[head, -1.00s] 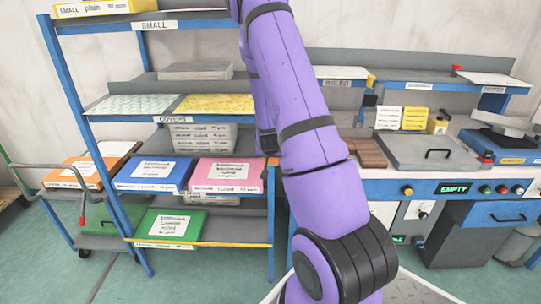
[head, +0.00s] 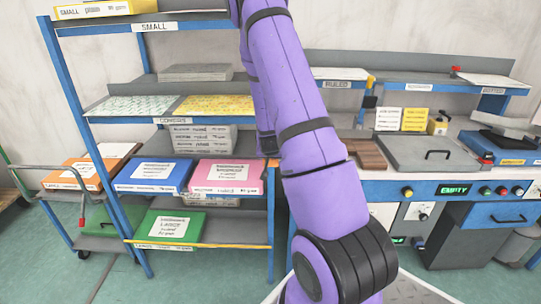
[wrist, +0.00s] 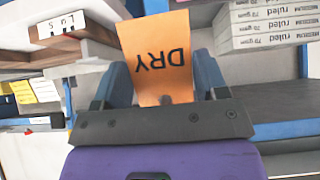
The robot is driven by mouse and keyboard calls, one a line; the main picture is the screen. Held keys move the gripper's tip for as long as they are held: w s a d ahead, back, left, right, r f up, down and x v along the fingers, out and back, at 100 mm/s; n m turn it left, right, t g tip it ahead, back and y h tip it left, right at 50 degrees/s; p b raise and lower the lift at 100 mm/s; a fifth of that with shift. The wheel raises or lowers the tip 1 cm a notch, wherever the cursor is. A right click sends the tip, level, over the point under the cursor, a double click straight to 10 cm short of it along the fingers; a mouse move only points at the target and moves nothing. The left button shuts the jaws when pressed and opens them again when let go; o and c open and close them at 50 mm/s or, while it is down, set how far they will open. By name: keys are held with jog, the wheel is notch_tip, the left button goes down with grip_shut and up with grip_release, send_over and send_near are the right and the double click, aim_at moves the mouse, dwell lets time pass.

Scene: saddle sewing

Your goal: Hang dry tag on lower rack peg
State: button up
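The orange dry tag (wrist: 160,52) stands between the two fingers of my gripper (wrist: 163,80) in the wrist view. Its word DRY reads upside down, and a small dark spot shows at its end near the palm. The tag fills the gap, with a finger along each side edge, so my gripper looks shut on it. I cannot make out the lower rack peg in either view.
The blue shelf rack (head: 92,135) at left holds paper stacks, a blue pack (head: 153,174), a pink pack (head: 227,176) and a green pack (head: 170,227). A workbench (head: 440,187) stands at right. In the wrist view, ruled packs (wrist: 262,22) are close at upper right.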

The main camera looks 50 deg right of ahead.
jog(key=o, duration=0.4)
jog(key=v, duration=1)
jog(key=shift+s+a+r, duration=0.15)
jog(key=shift+s+r, duration=0.05)
jog(key=shift+r, duration=0.1)
